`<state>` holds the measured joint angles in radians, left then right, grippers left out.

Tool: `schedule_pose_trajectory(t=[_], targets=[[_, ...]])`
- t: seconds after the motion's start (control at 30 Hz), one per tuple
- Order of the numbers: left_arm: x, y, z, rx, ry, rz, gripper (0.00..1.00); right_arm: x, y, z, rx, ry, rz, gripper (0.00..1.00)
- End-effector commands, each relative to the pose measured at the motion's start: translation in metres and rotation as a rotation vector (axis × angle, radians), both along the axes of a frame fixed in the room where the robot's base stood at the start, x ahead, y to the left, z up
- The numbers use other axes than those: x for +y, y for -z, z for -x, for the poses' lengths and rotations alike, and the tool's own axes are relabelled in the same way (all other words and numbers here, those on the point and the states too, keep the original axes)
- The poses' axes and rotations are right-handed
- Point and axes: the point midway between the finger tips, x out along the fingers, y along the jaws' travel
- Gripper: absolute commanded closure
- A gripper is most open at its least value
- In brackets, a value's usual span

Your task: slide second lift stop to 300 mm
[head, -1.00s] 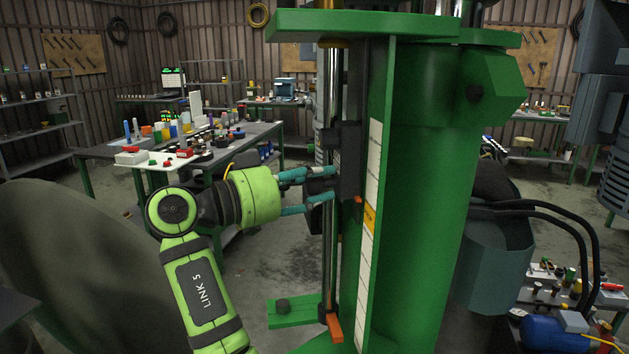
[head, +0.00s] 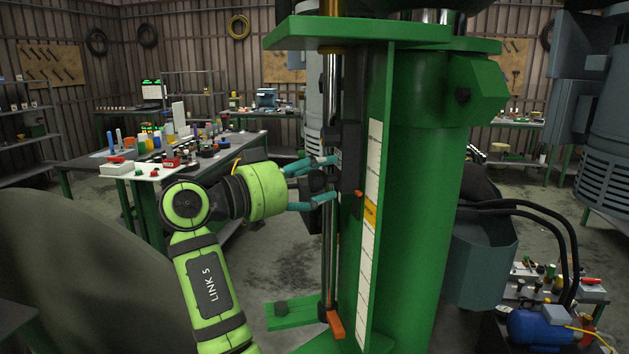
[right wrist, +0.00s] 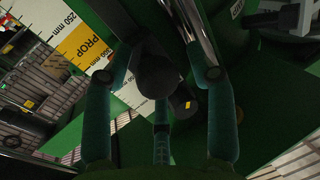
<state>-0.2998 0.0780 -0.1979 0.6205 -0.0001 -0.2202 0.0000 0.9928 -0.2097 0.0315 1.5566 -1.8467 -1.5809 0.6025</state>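A dark block with a small orange pointer (head: 358,192), apparently the lift stop (head: 349,150), sits on the upright rod (head: 331,250) of the green column. The pointer is a little above the yellow patch (head: 370,212) of the white scale (head: 374,150). My right gripper (head: 335,178) has its teal fingers around the stop's dark knob. In the right wrist view the round black knob (right wrist: 158,75) lies between the spread fingers, with gaps at its sides. There the yellow patch (right wrist: 88,48) reads PROP beside a 250 mm mark. My left gripper is out of view.
A green top plate (head: 380,32) overhangs the rod. An orange lever (head: 335,325) and a green foot bracket (head: 290,313) are at the rod's bottom. A cluttered bench (head: 240,150) stands behind at left. A blue motor (head: 535,328) is at lower right.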

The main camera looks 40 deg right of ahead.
Motion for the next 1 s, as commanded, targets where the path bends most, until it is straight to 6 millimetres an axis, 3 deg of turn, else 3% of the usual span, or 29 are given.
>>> schedule_pose_trajectory(t=[0.13, 0.37, 0.8, 1.0], targets=[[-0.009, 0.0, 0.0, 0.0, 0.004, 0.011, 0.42, 0.0, 0.001, 0.0, 0.002, 0.002, -0.003, 0.41], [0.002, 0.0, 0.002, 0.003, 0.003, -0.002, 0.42, 0.007, 0.002, -0.001, 0.004, 0.001, -0.004, 0.41], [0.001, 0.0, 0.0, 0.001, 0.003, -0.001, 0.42, 0.092, 0.002, -0.007, 0.003, -0.001, -0.002, 0.41], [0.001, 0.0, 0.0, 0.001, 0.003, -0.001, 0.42, 0.114, 0.002, -0.009, 0.002, 0.0, -0.003, 0.41]])
